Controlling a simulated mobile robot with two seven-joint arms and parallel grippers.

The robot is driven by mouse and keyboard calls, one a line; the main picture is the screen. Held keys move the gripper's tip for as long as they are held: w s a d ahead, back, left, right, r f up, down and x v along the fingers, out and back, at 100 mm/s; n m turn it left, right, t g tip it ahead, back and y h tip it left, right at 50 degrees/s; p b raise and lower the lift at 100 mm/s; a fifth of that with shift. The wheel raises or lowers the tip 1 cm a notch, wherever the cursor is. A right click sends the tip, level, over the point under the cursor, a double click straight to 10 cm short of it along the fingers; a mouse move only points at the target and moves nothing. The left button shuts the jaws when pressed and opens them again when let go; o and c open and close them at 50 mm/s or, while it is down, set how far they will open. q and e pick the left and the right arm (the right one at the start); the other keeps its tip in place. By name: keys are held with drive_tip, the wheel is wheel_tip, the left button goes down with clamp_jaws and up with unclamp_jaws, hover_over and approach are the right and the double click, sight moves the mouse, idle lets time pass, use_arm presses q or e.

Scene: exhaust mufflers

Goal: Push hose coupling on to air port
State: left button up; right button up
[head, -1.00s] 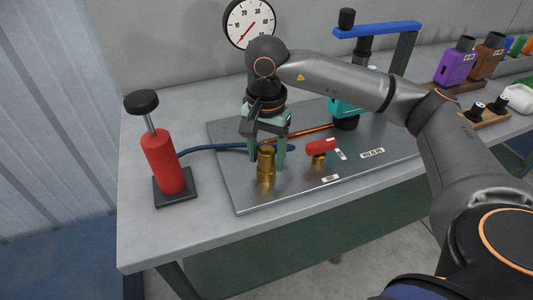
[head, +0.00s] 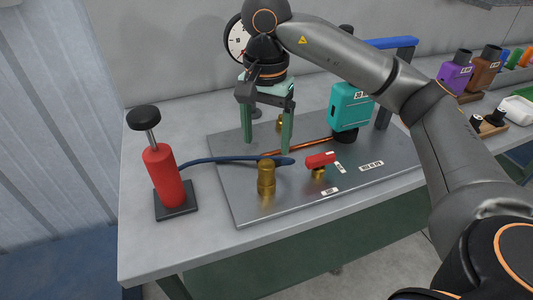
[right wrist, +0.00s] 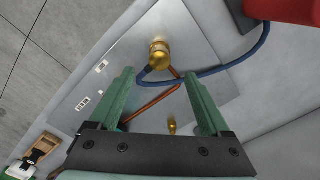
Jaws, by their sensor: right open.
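A stepped brass fitting (head: 266,178) stands upright near the front edge of the metal plate (head: 235,195); it also shows in the right wrist view (right wrist: 158,52). I cannot tell whether its upper part is a separate coupling seated on a port. The blue hose (head: 225,159) runs from the red hand pump (head: 163,172) behind this fitting to a dark end beside it. It shows in the right wrist view (right wrist: 232,65) too. My right gripper (head: 267,147) is open and empty, above and behind the fitting, clear of it. My left gripper is out of view.
A red-handled valve (head: 320,160) stands right of the fitting. A copper pipe (head: 308,144), a teal device (head: 349,106) and a grey post (head: 396,85) stand behind. The wall gauge (head: 236,40) is partly hidden by my arm. The plate's front left is clear.

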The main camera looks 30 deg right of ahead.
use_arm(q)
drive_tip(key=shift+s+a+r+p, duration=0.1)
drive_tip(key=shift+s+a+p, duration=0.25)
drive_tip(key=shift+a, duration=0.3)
use_arm(e)
wheel_tip(320, 180, up, 4)
drive_tip(key=shift+f, duration=0.25)
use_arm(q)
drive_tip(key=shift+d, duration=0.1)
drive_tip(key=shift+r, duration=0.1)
